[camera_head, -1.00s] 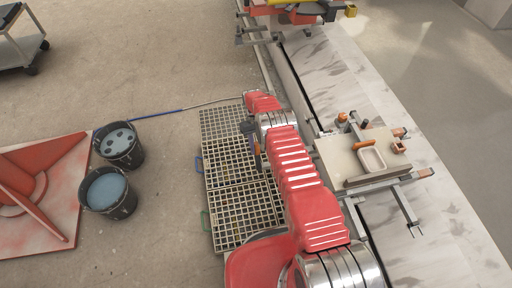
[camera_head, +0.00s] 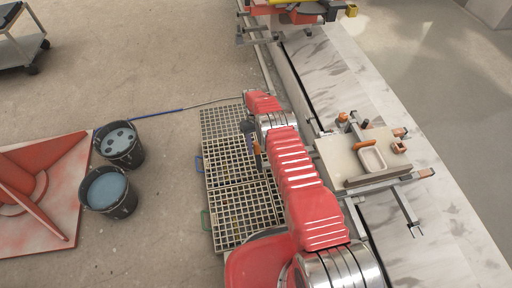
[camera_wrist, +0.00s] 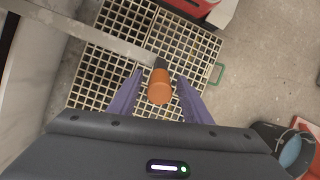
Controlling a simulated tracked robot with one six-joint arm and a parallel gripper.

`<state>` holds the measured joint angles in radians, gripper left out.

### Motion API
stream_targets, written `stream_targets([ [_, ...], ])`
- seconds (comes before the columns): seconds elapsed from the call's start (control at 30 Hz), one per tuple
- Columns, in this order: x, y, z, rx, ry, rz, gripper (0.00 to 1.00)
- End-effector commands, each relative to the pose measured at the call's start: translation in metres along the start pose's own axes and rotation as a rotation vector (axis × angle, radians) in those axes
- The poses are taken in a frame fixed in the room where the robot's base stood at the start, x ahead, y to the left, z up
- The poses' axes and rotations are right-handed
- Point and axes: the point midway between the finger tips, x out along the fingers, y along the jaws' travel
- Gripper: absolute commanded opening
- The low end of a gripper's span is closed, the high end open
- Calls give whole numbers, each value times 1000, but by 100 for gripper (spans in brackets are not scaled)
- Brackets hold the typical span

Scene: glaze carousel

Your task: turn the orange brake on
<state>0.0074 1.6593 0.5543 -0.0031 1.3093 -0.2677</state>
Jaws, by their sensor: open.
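The orange brake grip (camera_wrist: 160,88) is a rounded orange cylinder on a short black stem in the wrist view. Its stem meets the end of a long grey bar (camera_wrist: 85,35). In the head view, the orange grip (camera_head: 257,150) shows small beside my red arm, above the floor grating. My gripper (camera_wrist: 159,76) is open, with one purple finger on each side of the orange grip. Gaps show between the grip and both fingers. How deep the grip sits between them is hard to tell. In the head view, my gripper (camera_head: 248,130) is small and partly hidden by my arm.
Light floor gratings (camera_head: 240,210) lie under my arm. Two dark buckets (camera_head: 120,145) of liquid stand at left beside a red-stained board (camera_head: 72,185). A tray (camera_head: 345,165) with a dish and orange-handled items is right of my arm. Open floor lies at upper left.

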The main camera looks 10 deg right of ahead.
Motion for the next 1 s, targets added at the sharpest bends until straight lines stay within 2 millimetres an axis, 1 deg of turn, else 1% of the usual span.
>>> stream_targets([
  [0.17, -13, 0, -1, 0, 3, 1, 44],
  [0.27, -26, 0, -1, 0, 4, 1, 44],
  [0.63, -89, 1, -1, 1, 3, 1, 44],
  [0.8, -106, 1, -1, 1, 1, 0, 44],
  [1.0, -116, 1, -1, 1, 0, 0, 44],
])
